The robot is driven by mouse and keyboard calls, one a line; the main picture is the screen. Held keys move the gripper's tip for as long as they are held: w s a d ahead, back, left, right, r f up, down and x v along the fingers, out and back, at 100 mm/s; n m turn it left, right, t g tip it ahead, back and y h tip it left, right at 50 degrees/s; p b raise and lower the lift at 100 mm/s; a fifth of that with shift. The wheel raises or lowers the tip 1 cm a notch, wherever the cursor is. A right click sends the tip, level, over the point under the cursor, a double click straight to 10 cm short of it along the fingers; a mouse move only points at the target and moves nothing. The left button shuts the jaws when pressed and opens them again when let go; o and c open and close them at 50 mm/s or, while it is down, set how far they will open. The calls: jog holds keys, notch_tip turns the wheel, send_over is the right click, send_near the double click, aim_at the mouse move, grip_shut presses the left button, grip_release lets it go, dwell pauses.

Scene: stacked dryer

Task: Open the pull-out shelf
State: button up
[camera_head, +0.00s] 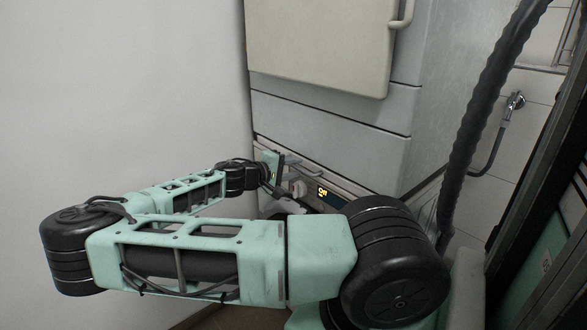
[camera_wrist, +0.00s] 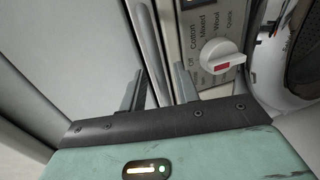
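In the head view the shelf lies in the seam between the two stacked machines, partly hidden by my arm. My gripper (camera_wrist: 160,88) is open, with one finger on each side of the strip in the wrist view. I cannot tell whether either finger touches it. In the head view my gripper (camera_head: 297,167) is small, close to the front of the machines. I see nothing held between the fingers.
The upper machine's door (camera_head: 320,40) is shut. A white wall (camera_head: 120,90) stands left; a dark hose (camera_head: 482,110) hangs right.

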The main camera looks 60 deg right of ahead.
jog(key=shift+s+d, duration=0.1)
jog(key=shift+d, duration=0.15)
grip_shut()
jog(key=f+p+v, duration=0.1)
jog(key=f+v, duration=0.2)
jog(key=v, duration=1.3)
jog(key=a+f+p+v, duration=0.1)
jog(key=f+v, duration=0.3)
jog(key=v, duration=1.3)
jog(key=shift+a, duration=0.4)
grip_release()
jog(key=b+v, duration=0.2)
jog(key=v, duration=1.5)
jog(key=shift+w+a, duration=0.2)
